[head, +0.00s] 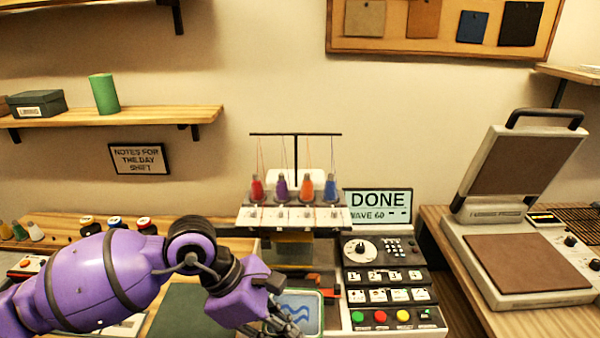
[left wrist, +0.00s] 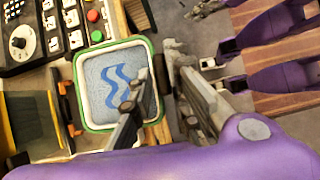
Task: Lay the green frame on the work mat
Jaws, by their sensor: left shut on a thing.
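The green frame (head: 308,296) has a green and white rim around pale cloth with a blue wave. It is in front of the embroidery machine, low in the head view, and shows nearly whole in the left wrist view (left wrist: 85,66). My left gripper (head: 284,325) is shut on its rim; in the left wrist view (left wrist: 155,92) one finger lies over the cloth and the other is outside the edge. A dark green mat (head: 185,308), apparently the work mat, lies left of the frame, partly hidden by my left arm. A grey claw, apparently my right gripper (left wrist: 205,9), shows unclearly at the top edge.
The embroidery machine (head: 292,215) with several thread cones stands behind the frame. Its control panel (head: 385,275) is close on the right, and a screen (head: 378,205) reads DONE. Orange and dark clips (left wrist: 66,104) sit beside the frame; contact is unclear. A heat press (head: 520,225) stands far right.

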